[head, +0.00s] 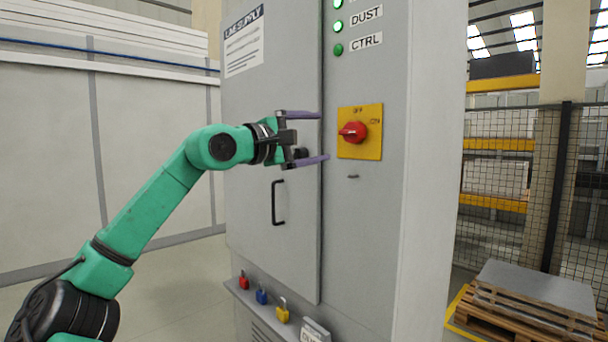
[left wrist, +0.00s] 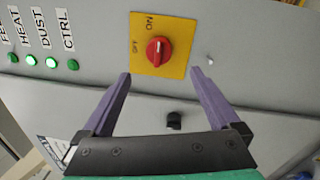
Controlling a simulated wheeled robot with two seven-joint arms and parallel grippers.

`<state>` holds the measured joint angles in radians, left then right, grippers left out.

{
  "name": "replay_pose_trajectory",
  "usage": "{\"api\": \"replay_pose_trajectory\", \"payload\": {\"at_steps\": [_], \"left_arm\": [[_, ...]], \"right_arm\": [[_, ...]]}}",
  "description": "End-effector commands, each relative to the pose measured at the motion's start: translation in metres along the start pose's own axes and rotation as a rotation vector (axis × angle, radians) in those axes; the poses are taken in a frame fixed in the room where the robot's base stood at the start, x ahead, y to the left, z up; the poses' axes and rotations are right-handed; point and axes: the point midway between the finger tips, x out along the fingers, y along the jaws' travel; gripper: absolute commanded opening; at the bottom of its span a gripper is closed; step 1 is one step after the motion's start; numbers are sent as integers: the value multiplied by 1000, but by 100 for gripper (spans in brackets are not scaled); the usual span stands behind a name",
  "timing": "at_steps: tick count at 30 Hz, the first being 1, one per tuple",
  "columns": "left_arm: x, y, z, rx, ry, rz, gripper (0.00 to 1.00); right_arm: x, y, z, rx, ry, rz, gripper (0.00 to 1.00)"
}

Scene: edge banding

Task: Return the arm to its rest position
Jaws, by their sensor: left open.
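A red rotary switch (head: 353,132) sits on a yellow plate (head: 358,152) marked OFF and ON on the grey cabinet (head: 385,220). Its grip looks roughly level in the head view; in the left wrist view the switch (left wrist: 158,50) shows a pale mark on the side towards ON. My left gripper (head: 323,136) is open and empty, its purple fingers spread just left of the plate. In the left wrist view the left gripper (left wrist: 161,74) has its fingertips to either side of the switch's lower side, apart from it. My right gripper is not in view.
A black door handle (head: 277,203) is below my left gripper. Red, blue and yellow padlocks (head: 282,310) stand on a low ledge. Green lamps (head: 338,27) glow above the switch. A pallet (head: 525,310) and mesh fence (head: 510,170) are at right. The floor at left looks clear.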

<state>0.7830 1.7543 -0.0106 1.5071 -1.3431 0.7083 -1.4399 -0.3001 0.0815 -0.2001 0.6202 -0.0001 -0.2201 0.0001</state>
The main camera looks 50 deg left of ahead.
Motion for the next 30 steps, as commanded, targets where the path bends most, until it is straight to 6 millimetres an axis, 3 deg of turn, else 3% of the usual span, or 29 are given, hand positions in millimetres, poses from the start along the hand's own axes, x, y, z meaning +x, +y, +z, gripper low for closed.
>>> {"api": "replay_pose_trajectory", "payload": {"at_steps": [1, 6, 23, 26, 29, 30], "left_arm": [[-12, -7, -2, 1, 0, 5, 96], [-29, -1, 0, 0, 1, 0, 96], [-28, -1, 1, -4, -4, -2, 96], [-12, -16, 15, -73, -66, -6, 96], [21, -55, 52, -292, -219, -15, 96], [36, -77, 71, -451, -300, -23, 96]], "right_arm": [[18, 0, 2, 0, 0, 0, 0], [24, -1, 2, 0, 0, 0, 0], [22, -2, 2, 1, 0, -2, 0], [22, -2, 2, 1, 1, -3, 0], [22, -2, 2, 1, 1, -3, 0], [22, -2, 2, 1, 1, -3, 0]]}}
